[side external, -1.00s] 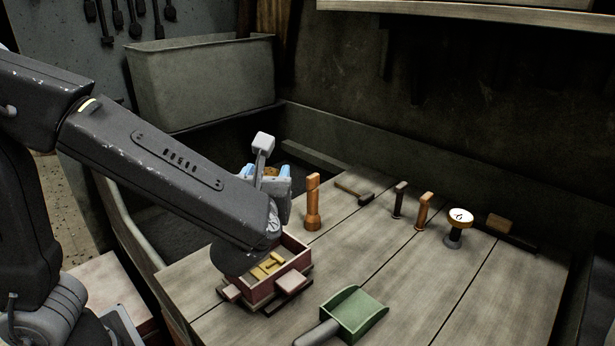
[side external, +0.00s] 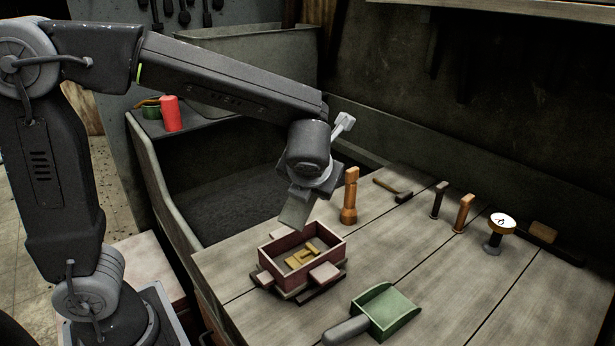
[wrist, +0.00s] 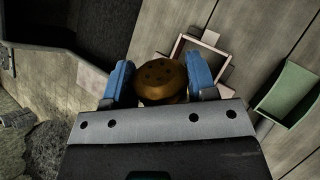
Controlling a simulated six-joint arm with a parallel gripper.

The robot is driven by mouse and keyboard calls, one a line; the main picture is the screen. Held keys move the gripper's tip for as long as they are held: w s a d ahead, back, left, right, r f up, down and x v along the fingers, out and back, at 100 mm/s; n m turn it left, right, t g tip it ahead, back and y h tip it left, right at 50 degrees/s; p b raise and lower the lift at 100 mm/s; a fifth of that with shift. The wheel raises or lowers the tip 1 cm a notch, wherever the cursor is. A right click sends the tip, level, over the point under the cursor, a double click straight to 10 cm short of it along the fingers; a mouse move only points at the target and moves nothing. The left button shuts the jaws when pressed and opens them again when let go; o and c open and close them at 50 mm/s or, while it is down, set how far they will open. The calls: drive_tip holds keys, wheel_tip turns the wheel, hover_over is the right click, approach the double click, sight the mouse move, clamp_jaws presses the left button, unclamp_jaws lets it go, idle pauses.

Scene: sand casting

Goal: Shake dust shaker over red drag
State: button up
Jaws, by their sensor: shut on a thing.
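The red drag (side external: 330,254) is an open reddish box on the bench in the side view, with a yellow pattern (side external: 302,256) inside. My gripper (wrist: 158,78) is shut on the dust shaker (wrist: 160,82), a brown round-topped thing with small holes, between its two blue fingers in the wrist view. In the side view my wrist is above and behind the drag, and hides the fingers and the shaker. In the wrist view the drag (wrist: 211,62) shows beyond the shaker, partly covered by it and a finger.
A green scoop (side external: 386,312) lies in front of the drag. An orange-brown upright tool (side external: 350,196), a hammer (side external: 393,190), two small handled tools and a dial gauge (side external: 501,224) stand or lie behind and right. A red can (side external: 170,114) is on the far-left ledge.

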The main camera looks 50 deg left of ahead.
sight(299, 212)
drive_tip(key=shift+w+a+f+g+h, duration=0.2)
drive_tip(key=shift+f+g+h, duration=0.1)
drive_tip(key=shift+g, duration=0.3)
drive_tip(key=s+f+g, duration=0.1)
drive_tip(key=g, duration=0.1)
drive_tip(key=s+d+f+m+g+h, duration=0.1)
drive_tip(key=shift+s+g, duration=0.2)
drive_tip(key=shift+g, duration=0.2)
drive_tip(key=s+f+g, duration=0.1)
drive_tip(key=g+h, duration=0.1)
drive_tip(key=g, duration=0.1)
drive_tip(key=shift+s+d+f+m+h, duration=0.3)
drive_tip(key=shift+s+f, duration=0.05)
drive_tip(key=g, duration=0.2)
drive_tip(key=f+g+h, duration=0.1)
drive_tip(key=g, duration=0.1)
drive_tip(key=shift+f+m, duration=0.1)
drive_tip(key=shift+m, duration=0.3)
drive_tip(key=g, duration=0.2)
drive_tip(key=f+m+g+h, duration=0.1)
drive_tip(key=g, duration=0.1)
drive_tip(key=shift+w+g, duration=0.15)
drive_tip(key=shift+g, duration=0.25)
